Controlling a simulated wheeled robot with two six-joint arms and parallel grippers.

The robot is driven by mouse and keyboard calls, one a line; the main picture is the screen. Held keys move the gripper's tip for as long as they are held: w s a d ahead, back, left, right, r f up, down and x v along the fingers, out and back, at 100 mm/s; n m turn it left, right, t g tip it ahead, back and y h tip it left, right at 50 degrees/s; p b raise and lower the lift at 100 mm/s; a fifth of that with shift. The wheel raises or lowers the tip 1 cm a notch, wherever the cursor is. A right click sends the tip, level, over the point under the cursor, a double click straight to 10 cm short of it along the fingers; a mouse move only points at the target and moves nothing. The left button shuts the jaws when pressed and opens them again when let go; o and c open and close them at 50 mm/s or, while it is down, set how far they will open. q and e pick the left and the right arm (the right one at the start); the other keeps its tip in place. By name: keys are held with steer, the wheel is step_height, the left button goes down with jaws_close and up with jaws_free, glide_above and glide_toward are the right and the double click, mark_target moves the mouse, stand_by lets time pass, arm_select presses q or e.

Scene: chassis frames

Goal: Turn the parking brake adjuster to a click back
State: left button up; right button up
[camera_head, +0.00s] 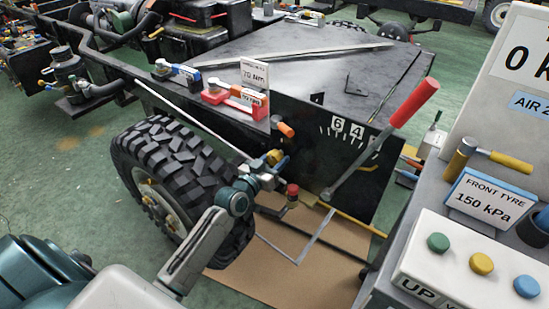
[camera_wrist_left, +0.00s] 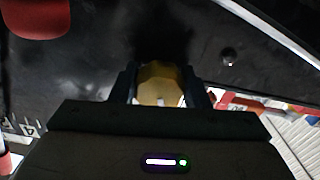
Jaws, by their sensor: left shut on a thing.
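My left gripper (camera_head: 268,166) reaches in from the lower left to the front face of the black chassis box. It is shut on a small brass faceted knob (camera_head: 274,154), which appears to be the adjuster. In the left wrist view the knob (camera_wrist_left: 160,84) sits between the two dark fingers, against the black panel. Any click mark on it is hidden or too small to read. A long lever with a red handle (camera_head: 414,102) leans beside a number scale (camera_head: 348,130) with a 6 and a 4. My right gripper is out of view.
An orange knob (camera_head: 286,129) sits just above my left gripper. A red-topped knob (camera_head: 292,190) is below it. A knobbly tyre (camera_head: 175,170) stands to the left. Cardboard (camera_head: 300,275) lies on the floor.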

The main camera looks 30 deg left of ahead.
arm_select(q)
steer(key=n+p, duration=0.1)
steer(key=n, duration=0.2)
steer(key=shift+d+r+n, duration=0.1)
steer(key=shift+n, duration=0.2)
steer(key=shift+d+n+p, duration=0.1)
steer(key=shift+n+p, duration=0.4)
steer(key=shift+n, duration=1.3)
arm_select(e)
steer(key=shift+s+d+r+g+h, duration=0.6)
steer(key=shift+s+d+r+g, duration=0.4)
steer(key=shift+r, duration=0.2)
arm_select(q)
steer(key=o, duration=1)
